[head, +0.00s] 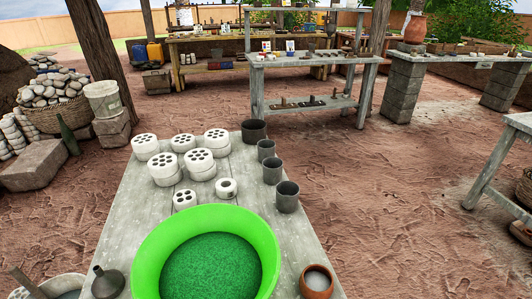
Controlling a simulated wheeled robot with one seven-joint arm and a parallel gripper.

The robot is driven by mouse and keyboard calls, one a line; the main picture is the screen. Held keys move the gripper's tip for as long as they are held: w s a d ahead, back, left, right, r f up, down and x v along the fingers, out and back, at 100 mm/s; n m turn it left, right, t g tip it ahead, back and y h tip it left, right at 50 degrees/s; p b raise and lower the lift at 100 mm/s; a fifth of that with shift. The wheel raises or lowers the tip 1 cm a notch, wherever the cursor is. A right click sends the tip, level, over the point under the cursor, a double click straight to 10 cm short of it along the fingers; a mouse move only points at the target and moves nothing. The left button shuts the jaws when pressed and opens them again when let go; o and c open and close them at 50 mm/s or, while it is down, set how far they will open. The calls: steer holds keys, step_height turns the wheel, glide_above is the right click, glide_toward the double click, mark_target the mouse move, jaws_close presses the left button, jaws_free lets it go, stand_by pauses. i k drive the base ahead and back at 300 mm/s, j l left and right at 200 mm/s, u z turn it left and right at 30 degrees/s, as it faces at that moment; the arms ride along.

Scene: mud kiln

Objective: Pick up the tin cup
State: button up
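Several dark grey metal-looking cups stand upright in a row along the right edge of the grey plank table (120,225). The nearest cup (287,197) is beside the green basin. Behind it are a second cup (272,171), a smaller third cup (266,150) and a wider, pot-like vessel (253,131) at the far end. I cannot tell which of them is the tin cup. The cups stand apart or nearly touching, with open tops. My gripper is not in this view.
A large green basin (150,247) fills the near middle. White perforated discs (198,160) stand left of the cups. Open dirt ground (400,200) lies right of the table.

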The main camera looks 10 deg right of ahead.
mark_target(266, 147)
steer(key=i+l+u, duration=0.1)
steer(key=i+l, duration=0.2)
steer(key=l, duration=0.15)
steer(key=i+l+u, duration=0.1)
steer(key=i+l, duration=0.2)
steer(key=l, duration=0.15)
steer(key=i+l+u, duration=0.1)
steer(key=i+l, duration=0.2)
steer(key=l, duration=0.2)
steer(key=i+l, duration=0.3)
steer(key=l, duration=0.2)
steer(key=i+l+u, duration=0.15)
steer(key=l, duration=0.35)
steer(key=i+l+u, duration=0.1)
steer(key=i+l, duration=0.25)
steer(key=l, duration=0.2)
steer(key=i+l+u, duration=0.1)
steer(key=l, duration=0.45)
steer(key=i+l+u, duration=0.1)
steer(key=i+l, duration=0.2)
steer(key=l, duration=0.3)
